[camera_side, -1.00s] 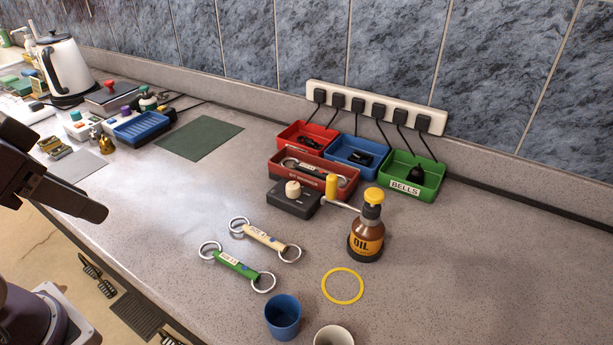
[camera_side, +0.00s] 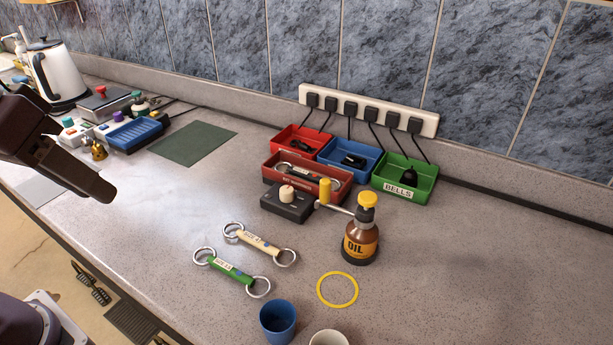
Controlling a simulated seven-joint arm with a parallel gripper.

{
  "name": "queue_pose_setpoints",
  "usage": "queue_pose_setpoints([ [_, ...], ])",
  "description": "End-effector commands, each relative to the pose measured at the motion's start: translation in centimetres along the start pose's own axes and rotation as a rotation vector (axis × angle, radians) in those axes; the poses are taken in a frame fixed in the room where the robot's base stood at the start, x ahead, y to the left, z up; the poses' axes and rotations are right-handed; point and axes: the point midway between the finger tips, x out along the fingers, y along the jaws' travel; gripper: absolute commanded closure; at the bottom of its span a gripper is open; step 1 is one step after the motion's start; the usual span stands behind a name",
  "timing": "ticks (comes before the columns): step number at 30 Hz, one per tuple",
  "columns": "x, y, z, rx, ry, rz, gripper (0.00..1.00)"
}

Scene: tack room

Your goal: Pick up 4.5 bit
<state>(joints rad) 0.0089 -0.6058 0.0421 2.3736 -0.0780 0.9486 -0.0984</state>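Two bits with a metal ring at each end lie on the grey counter. The cream bit (camera_side: 258,243) is behind and slightly right of the green bit (camera_side: 231,270). Both carry small white size labels, too small to read surely. A third bit (camera_side: 297,174) with a dark bar lies in a dark red tray (camera_side: 330,194). My gripper (camera_side: 103,190) is at the left, above the counter and well apart from the bits. Only one dark finger shows clearly, so its opening is hidden. I see nothing held.
Bins and a power strip (camera_side: 370,112) line the back. Counter left of the bits is clear.

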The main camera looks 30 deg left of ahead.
Motion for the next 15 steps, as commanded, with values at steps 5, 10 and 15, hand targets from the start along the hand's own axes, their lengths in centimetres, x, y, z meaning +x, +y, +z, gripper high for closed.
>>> queue_pose_setpoints([
  [5,2.1,3.4,-11.8,-0.551,-0.238,0.113,0.72],
  [10,10.0,5.2,-21.9,-1.035,-0.441,0.104,0.72],
  [15,19.8,6.6,-26.4,-1.345,-0.586,0.024,0.72],
])
